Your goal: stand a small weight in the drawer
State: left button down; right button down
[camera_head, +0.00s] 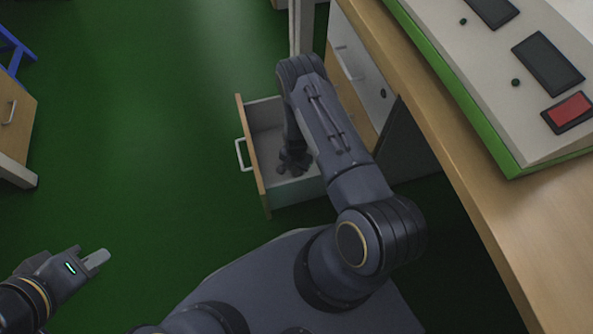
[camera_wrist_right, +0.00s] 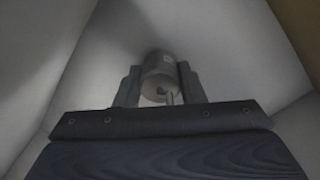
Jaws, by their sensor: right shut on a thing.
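An open drawer (camera_head: 252,150) with a wooden front and a white handle sticks out from the desk in the head view. My right arm reaches down into it, and my right gripper (camera_head: 292,166) is inside the drawer, partly hidden by the arm. In the right wrist view my right gripper (camera_wrist_right: 160,88) is shut on a small grey cylindrical weight (camera_wrist_right: 158,64), between white drawer walls (camera_wrist_right: 225,35). I cannot tell whether the weight touches the drawer floor. My left gripper (camera_head: 98,260) is at lower left, over the green floor; its finger gap is not clear.
A wooden desk (camera_head: 447,110) runs along the right, with a white and green console (camera_head: 480,95) on it. A wooden cabinet (camera_head: 14,125) and blue frame (camera_head: 14,50) stand at the far left. The green floor left of the drawer is clear.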

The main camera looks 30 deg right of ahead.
pick_arm(q)
jog(key=shift+f, duration=0.3)
pick_arm(e)
jog(key=shift+f, duration=0.7)
jog(key=shift+f, duration=0.15)
jog(key=c, duration=1.4)
grip_release()
jog(key=o, duration=0.5)
pick_arm(q)
jog(key=shift+f, duration=0.15)
